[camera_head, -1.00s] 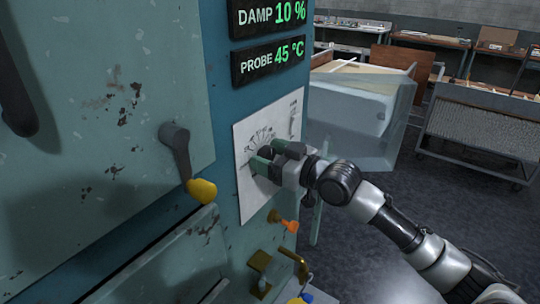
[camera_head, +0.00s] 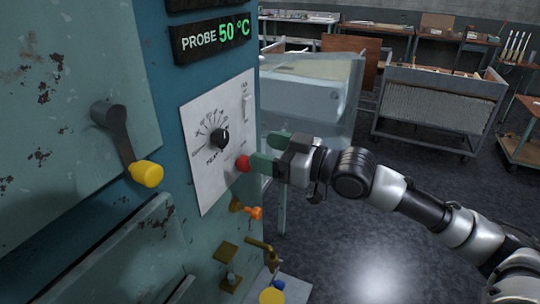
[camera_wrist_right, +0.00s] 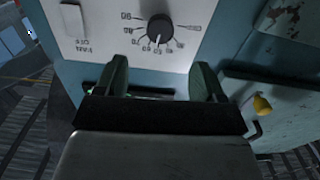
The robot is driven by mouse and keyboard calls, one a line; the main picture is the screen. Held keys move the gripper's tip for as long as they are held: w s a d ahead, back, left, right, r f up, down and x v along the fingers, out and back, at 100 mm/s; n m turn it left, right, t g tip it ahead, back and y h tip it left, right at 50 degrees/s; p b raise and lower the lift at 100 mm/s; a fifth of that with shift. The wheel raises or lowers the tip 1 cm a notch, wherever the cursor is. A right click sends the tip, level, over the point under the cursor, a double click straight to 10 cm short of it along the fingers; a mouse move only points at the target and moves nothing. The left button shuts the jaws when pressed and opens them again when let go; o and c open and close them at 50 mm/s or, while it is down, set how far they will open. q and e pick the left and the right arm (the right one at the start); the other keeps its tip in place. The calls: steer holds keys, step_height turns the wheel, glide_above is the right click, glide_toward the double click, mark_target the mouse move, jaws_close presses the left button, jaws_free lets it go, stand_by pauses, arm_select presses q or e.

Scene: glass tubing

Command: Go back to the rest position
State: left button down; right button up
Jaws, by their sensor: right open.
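My right gripper (camera_head: 262,150) is open and empty, in front of the white control panel (camera_head: 203,167) on the teal machine. Its two green fingers also show in the right wrist view (camera_wrist_right: 162,80), apart from each other. The black dial knob (camera_head: 219,137) sits on the panel, up and left of the gripper in the head view, and is free of the fingers. In the right wrist view the knob (camera_wrist_right: 160,28) lies beyond the fingertips with nothing touching it. A red button (camera_head: 243,163) shows close beside a fingertip; I cannot tell whether they touch. My left gripper is not in view.
The probe display (camera_head: 212,36) reads 50 °C. A lever with a yellow knob (camera_head: 146,173) sticks out from the machine at left. An orange-tipped valve (camera_head: 254,212) and brass fittings are below the panel. A clear-sided bin (camera_head: 310,95) and a cart (camera_head: 440,110) stand behind. The floor at right is open.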

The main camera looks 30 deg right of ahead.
stand_by(0.5)
steer(key=w+d+f+m+h, duration=0.3)
steer(key=d+f, duration=0.2)
steer(key=f, duration=0.7)
steer(key=w+d+f+m+h, duration=0.2)
steer(key=w+d+f+h, duration=0.25)
steer(key=f, duration=0.65)
steer(key=s+d+f+m+g+h, duration=0.15)
steer(key=s+f, duration=0.35)
steer(key=f, duration=0.7)
steer(key=s+d+f+m+g+h, duration=0.15)
steer(key=s+f, duration=0.25)
steer(key=f, duration=0.8)
steer(key=s+a+f+n+g, duration=0.1)
steer(key=s+a+f+g, duration=0.3)
steer(key=s+f, duration=0.85)
steer(key=s+a+f+g, duration=0.35)
steer(key=s+f, duration=0.65)
steer(key=s, duration=0.6)
steer(key=s+a+f+g, duration=0.1)
steer(key=s+a+f, duration=0.1)
steer(key=s, duration=0.4)
steer(key=s+a+f+n+g, duration=0.1)
steer(key=s+a, duration=0.2)
steer(key=s, duration=0.4)
steer(key=shift+s+f+g, duration=0.3)
steer(key=shift+f+g, duration=0.05)
steer(key=shift+f, duration=0.05)
steer(key=shift+d+h, duration=0.1)
steer(key=shift+h, duration=0.15)
